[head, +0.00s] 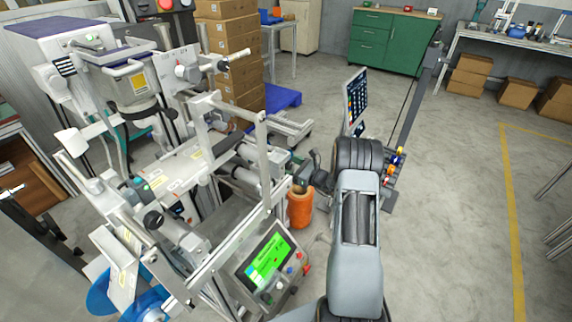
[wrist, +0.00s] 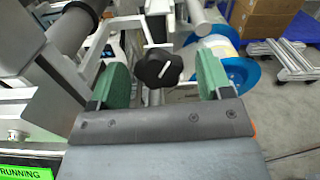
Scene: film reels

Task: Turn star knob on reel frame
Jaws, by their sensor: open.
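The black star knob (wrist: 154,68), with a white mark on its face, shows near the middle of the wrist view on the pale reel frame (wrist: 104,40). My gripper (wrist: 162,70) is open, with one green finger on each side of the knob in the picture. A gap shows between the knob and each finger, and I cannot tell how far ahead of the fingertips it lies. In the head view my gripper is small and partly hidden beside the machine, and I cannot make out this knob for certain. A blue reel (wrist: 232,70) shows behind the right finger.
A control screen (head: 266,260) lit green stands at the machine's front; it reads RUNNING in the wrist view. An orange cylinder (head: 300,207) is close to my arm. Metal bars and rollers crowd the left. Cartons (head: 232,45) are stacked behind. Open floor lies to the right.

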